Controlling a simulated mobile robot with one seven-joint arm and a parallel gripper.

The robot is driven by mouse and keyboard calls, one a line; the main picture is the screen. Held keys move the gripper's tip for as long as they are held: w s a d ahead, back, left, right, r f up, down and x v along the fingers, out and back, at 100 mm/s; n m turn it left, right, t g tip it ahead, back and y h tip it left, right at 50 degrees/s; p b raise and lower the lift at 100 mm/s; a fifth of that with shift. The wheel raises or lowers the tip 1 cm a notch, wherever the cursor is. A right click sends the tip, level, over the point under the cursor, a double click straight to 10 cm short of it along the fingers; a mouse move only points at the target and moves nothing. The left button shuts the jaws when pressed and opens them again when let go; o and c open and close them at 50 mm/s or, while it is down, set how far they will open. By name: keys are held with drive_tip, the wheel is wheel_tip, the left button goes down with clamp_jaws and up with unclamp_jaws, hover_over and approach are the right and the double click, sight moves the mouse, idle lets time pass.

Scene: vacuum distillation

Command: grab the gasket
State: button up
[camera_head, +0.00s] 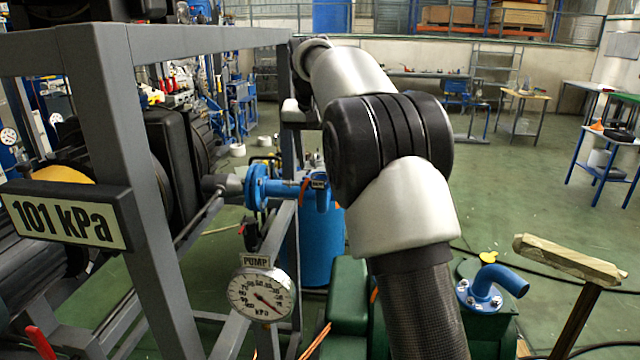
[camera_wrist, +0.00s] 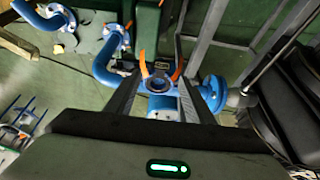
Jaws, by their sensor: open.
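My gripper (camera_wrist: 160,72) is open in the wrist view, its two dark fingers spread on either side of a blue pipe fitting (camera_wrist: 163,106). A dark ring (camera_wrist: 157,84) sits at the end of this fitting, between the fingers; it may be the gasket, but I cannot tell for sure. Orange strips (camera_wrist: 177,71) show beside the fingertips, and I cannot tell what they belong to. Nothing is visibly held. In the head view my arm hides most of the gripper, and the blue fitting (camera_head: 322,194) shows just left of the arm with a small orange piece by it.
A grey frame (camera_head: 150,200) with a "101 kPa" sign (camera_head: 65,218) stands at left. A pump gauge (camera_head: 261,294) hangs low on it. A blue flange (camera_head: 257,188) adjoins the fitting. A bent blue pipe (camera_head: 497,281) stands at right.

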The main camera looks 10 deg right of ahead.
sight(318, 184)
drive_tip(key=shift+a+x, duration=0.1)
drive_tip(key=shift+x, duration=1.7)
drive_tip(key=shift+a+x, duration=0.15)
drive_tip(key=shift+x, duration=1.65)
drive_tip(key=shift+s, duration=0.15)
drive_tip(key=shift+c, duration=0.3)
drive_tip(key=c, duration=1)
